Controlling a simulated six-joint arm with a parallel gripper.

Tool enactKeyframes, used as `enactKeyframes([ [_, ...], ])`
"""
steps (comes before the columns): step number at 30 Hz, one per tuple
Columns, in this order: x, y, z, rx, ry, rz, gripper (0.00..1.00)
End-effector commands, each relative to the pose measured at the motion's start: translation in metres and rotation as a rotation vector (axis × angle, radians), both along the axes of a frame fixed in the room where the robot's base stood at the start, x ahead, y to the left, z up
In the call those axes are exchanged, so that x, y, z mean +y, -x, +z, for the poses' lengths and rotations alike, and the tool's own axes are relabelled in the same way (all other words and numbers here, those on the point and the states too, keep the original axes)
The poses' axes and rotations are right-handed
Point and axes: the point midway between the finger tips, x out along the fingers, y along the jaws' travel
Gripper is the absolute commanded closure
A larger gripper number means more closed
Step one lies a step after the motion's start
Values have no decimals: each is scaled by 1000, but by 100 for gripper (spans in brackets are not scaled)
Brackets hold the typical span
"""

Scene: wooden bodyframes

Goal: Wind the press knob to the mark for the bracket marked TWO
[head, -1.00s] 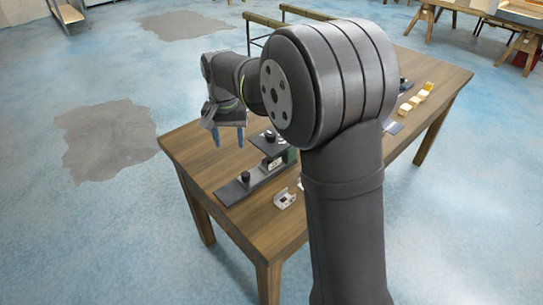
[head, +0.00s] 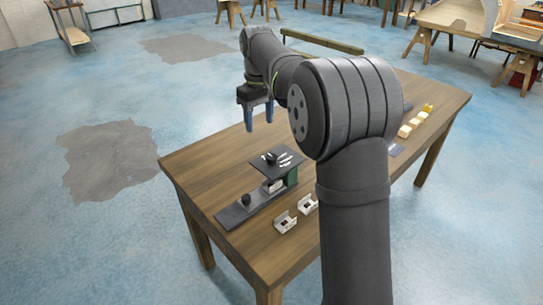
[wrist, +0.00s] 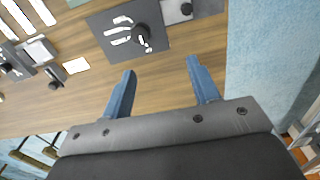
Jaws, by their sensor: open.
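The press (head: 232,216) is a long dark base on the wooden table, with a raised dark dial plate (head: 286,172). A round black knob (head: 269,157) sits on the plate beside several white marks; plate and marks show in the wrist view (wrist: 108,28), with the knob there too (wrist: 141,34). The marks are too small to read. My gripper (head: 259,125) is open and empty, its blue fingers pointing down above and behind the plate. In the wrist view, the gripper (wrist: 161,66) is apart from the knob. Two small white brackets (head: 285,223) (head: 308,205) stand in front of the press; their labels are unreadable.
Another black knob (head: 245,198) stands on the low end of the base. Yellowish blocks (head: 411,125) lie along the table's right side. My arm hides part of the table's middle. The table's left end (head: 190,165) is clear.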

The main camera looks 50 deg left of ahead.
Motion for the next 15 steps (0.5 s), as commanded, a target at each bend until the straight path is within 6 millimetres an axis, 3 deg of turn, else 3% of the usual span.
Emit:
enactKeyframes([
  [3, -4, -22, 17, -1, -1, 140, 45],
  [8, -7, -36, 27, 0, 0, 250, 45],
  [11, -8, -38, 27, 1, 1, 272, 45],
  [15, -8, -38, 12, 2, 2, 275, 45],
])
